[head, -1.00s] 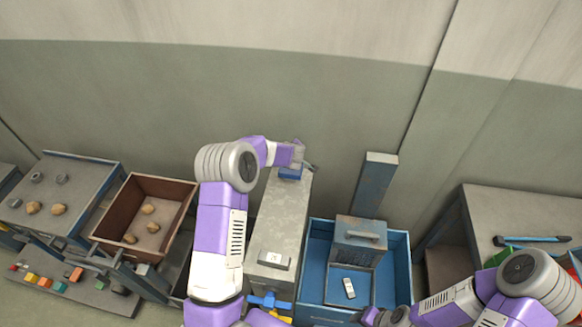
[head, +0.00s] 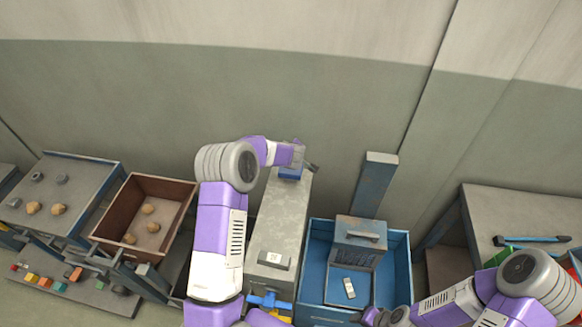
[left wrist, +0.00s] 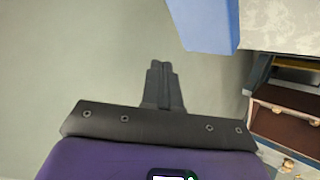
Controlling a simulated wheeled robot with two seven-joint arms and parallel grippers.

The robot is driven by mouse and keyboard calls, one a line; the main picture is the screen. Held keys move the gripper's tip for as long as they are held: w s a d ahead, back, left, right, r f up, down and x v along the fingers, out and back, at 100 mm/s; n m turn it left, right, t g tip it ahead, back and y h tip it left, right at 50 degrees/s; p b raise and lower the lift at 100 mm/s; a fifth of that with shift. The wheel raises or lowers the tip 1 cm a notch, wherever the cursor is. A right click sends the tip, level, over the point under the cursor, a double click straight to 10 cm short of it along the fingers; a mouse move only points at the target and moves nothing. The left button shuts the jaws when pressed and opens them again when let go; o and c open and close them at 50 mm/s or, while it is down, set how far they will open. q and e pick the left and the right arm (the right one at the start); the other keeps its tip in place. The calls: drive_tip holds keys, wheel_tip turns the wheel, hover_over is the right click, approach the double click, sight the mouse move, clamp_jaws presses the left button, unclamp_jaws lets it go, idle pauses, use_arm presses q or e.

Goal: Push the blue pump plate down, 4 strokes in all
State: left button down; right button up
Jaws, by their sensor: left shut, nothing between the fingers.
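The blue pump plate (head: 289,174) is at the far end of a long grey bench top (head: 280,215), partly hidden by my left gripper. My left gripper (head: 308,163) is at the plate, reaching over it from the left with its fingers shut and empty. In the left wrist view the closed fingers (left wrist: 160,72) point up the picture, and a blue block that looks like the plate (left wrist: 208,25) is to their upper right. A gap shows between them in that view; whether the gripper touches the plate elsewhere I cannot tell.
A blue tray (head: 401,270) right of the bench holds a grey box with a handle (head: 358,238) and a small pale device (head: 349,288). A blue-grey post (head: 375,185) stands behind it. A brown crate (head: 118,215) with several lumps is at left.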

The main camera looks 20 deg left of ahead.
idle(0.8)
use_arm(q)
drive_tip(key=shift+a+r+m+t+h+b, duration=0.1)
drive_tip(key=shift+r+m+t+h+b, duration=0.1)
drive_tip(key=shift+r+m+h, duration=0.65)
drive_tip(key=shift+a+r+m+t+h+b, duration=0.2)
drive_tip(key=shift+r+m+h, duration=0.4)
drive_tip(key=shift+m, duration=0.55)
drive_tip(key=shift+r+m+t+h+b, duration=0.1)
drive_tip(key=shift+r+m+h+b, duration=0.15)
drive_tip(key=shift+r+m+h, duration=0.5)
drive_tip(key=shift+f+m, duration=0.25)
drive_tip(key=shift+f, duration=0.15)
wheel_tip(320, 180, down, 8)
drive_tip(key=b, duration=0.6)
drive_tip(key=shift+b, duration=0.35)
drive_tip(key=shift+f+b, duration=0.3)
drive_tip(key=shift+b, duration=0.05)
drive_tip(key=shift+f+b, duration=0.4)
drive_tip(key=shift+b, duration=0.05)
